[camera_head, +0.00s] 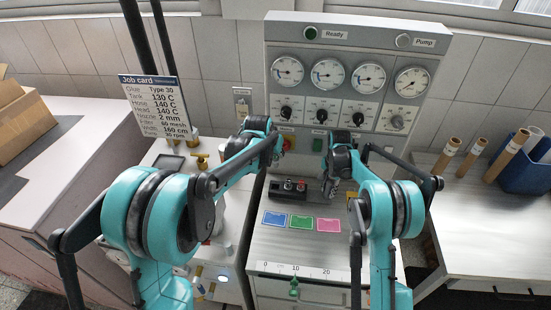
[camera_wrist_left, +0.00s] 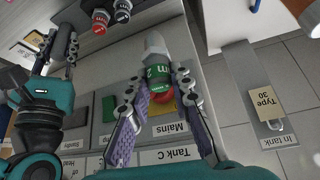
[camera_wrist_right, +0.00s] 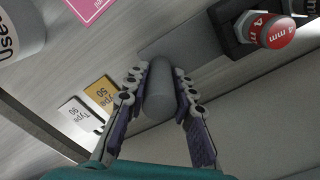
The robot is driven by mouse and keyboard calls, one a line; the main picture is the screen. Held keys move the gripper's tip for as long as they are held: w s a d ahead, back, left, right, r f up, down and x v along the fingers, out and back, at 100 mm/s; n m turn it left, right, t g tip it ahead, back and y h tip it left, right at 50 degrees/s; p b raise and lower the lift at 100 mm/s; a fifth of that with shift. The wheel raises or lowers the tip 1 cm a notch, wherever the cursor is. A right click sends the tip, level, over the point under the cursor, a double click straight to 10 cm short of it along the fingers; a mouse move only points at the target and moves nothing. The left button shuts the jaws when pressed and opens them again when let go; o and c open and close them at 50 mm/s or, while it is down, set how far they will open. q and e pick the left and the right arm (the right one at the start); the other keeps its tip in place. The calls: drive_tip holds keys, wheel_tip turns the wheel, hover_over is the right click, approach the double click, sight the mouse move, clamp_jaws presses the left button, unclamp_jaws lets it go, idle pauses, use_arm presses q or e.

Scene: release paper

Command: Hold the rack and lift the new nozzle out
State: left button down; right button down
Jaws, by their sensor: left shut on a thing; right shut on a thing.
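My left gripper (camera_wrist_left: 160,92) is shut on a grey nozzle with a green band marked "2 m" (camera_wrist_left: 156,72), its lettering partly cut off. In the head view this gripper (camera_head: 279,148) is in front of the lower panel, above and apart from the rack. The black nozzle rack (camera_head: 278,196) stands on the steel top; it also shows in the right wrist view (camera_wrist_right: 236,38), with a red nozzle marked "4 mm" (camera_wrist_right: 276,29) and a dark one. My right gripper (camera_wrist_right: 158,90) is shut on a grey cylindrical grip (camera_wrist_right: 159,101) at the end of a grey plate reaching to the rack.
A job card (camera_head: 156,105) at left lists nozzle 2 mm. Blue, green and pink patches (camera_head: 302,221) lie in front of the rack. The gauge panel (camera_head: 345,85) stands close behind both grippers. Cardboard tubes (camera_head: 470,157) and a blue bin are at right.

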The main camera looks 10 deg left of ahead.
drive_tip(key=c, duration=1.2)
unclamp_jaws()
wheel_tip(320, 180, up, 12)
